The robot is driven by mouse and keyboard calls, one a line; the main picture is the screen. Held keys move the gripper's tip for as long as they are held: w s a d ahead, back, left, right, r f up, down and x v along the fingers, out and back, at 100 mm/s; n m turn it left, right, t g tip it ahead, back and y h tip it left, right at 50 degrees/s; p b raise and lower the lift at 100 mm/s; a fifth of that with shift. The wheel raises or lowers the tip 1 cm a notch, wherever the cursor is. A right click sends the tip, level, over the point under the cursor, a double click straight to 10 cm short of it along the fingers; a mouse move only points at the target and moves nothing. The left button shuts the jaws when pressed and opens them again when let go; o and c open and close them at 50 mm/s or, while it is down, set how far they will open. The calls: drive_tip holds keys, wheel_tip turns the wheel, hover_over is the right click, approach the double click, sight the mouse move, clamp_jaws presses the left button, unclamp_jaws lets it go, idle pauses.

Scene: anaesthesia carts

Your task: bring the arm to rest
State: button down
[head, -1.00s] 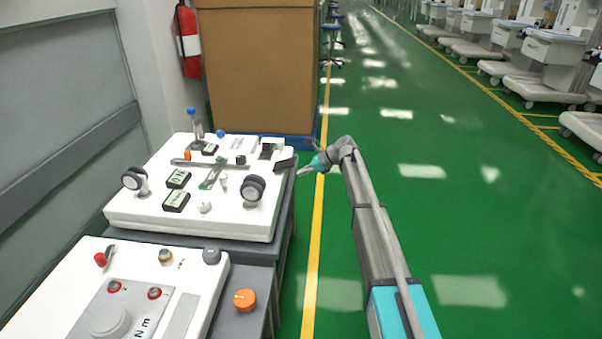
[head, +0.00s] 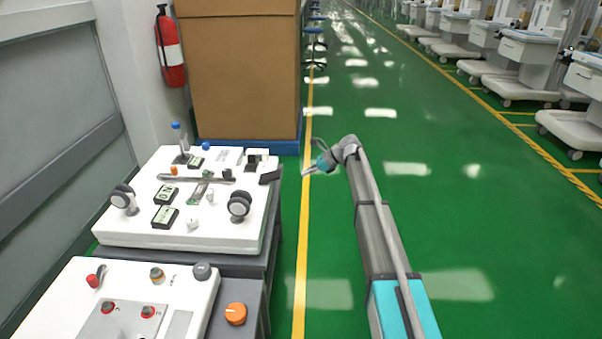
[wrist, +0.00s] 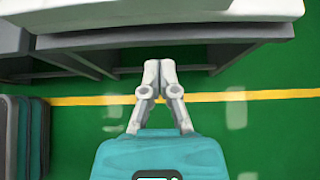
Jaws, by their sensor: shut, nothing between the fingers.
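My gripper (head: 307,171) is at the end of my outstretched arm in the head view, just right of the far workbench and above the green floor by the yellow line. In the wrist view my gripper (wrist: 160,66) has its two pale fingers together at the tips, with nothing between them. The fingertips point at the bench edge and appear apart from it. My arm is raised and bent at the wrist.
The far white panel (head: 120,232) carries wheels, meters and small parts. A nearer panel (head: 60,300) has knobs. A large brown box (head: 240,75) and a red extinguisher (head: 170,50) stand behind. Carts (head: 525,75) line the right. The green aisle (head: 450,230) is clear.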

drive_tip(key=shift+d+r, duration=0.3)
drive_tip(key=shift+d, duration=0.1)
drive_tip(key=s+d+f+n+h, duration=0.35)
drive_tip(key=s+d+n, duration=0.25)
drive_tip(key=s, duration=0.8)
drive_tip(key=s+d+f+n+h, duration=0.2)
drive_tip(key=s+d+n+h, duration=0.3)
drive_tip(key=s, duration=0.8)
drive_tip(key=s+d+f+n+h, duration=0.3)
drive_tip(key=s+d+n, duration=0.45)
drive_tip(key=s, duration=0.65)
wheel_tip(320, 180, up, 34)
drive_tip(key=p, duration=3.3)
drive_tip(key=shift+w+f, duration=0.15)
drive_tip(key=shift+w, duration=0.3)
